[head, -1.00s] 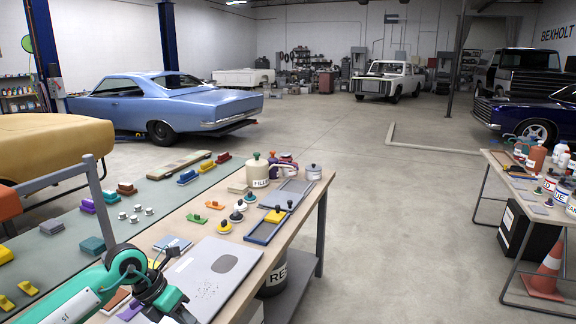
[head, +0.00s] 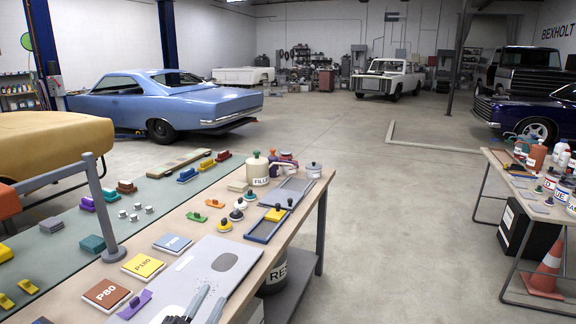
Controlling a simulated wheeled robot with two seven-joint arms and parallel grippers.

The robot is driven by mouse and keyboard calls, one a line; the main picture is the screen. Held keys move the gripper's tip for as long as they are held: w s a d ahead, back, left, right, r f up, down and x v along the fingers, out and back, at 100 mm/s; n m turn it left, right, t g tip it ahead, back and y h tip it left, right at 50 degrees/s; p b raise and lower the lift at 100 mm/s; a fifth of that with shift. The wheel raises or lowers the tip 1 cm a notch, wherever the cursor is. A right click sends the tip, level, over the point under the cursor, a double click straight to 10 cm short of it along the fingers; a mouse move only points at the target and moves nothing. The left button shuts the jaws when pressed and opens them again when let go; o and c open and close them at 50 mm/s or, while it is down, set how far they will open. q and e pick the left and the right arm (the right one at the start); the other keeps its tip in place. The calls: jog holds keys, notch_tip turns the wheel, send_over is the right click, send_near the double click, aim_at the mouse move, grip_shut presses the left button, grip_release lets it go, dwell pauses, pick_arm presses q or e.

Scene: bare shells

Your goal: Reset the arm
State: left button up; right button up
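My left gripper (head: 213,294) shows at the bottom edge of the head view. Its two grey fingers point away from me with a gap between them, and I see nothing held there. It is in front of the grey panel (head: 228,262) on the workbench; whether it touches the panel I cannot tell. The rest of the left arm is out of view. My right gripper is not in view.
The wooden workbench (head: 291,222) holds sanding sheets marked P80 (head: 107,294) and P180 (head: 143,266), a blue sheet (head: 172,244), several sanding blocks and a filler can (head: 257,170). A grey post (head: 101,205) stands at left. A second table (head: 510,178) is at right, with open floor between.

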pick_arm(q)
jog(key=s+a+f+n+g+y, duration=0.3)
jog(key=s+a+f+n+y, duration=0.15)
jog(key=f, duration=0.25)
jog(key=s+a+f+n+g+y, duration=0.3)
jog(key=f+n+g+y, duration=0.15)
jog(key=f, duration=0.25)
jog(key=s+f+n+g+h, duration=0.1)
jog(key=s+f+n+g, duration=0.1)
jog(key=s+f+g, duration=0.6)
jog(key=s+f+n+g+h, duration=0.1)
jog(key=s+f+n, duration=0.15)
jog(key=s, duration=0.95)
notch_tip(320, 180, down, 29)
jog(key=g, duration=0.1)
jog(key=s+a+f+m+g, duration=0.1)
jog(key=s+a+f, duration=0.2)
jog(key=s+f, duration=1.6)
notch_tip(320, 180, down, 3)
jog(key=shift+s+g, duration=0.2)
jog(key=shift+g, duration=0.15)
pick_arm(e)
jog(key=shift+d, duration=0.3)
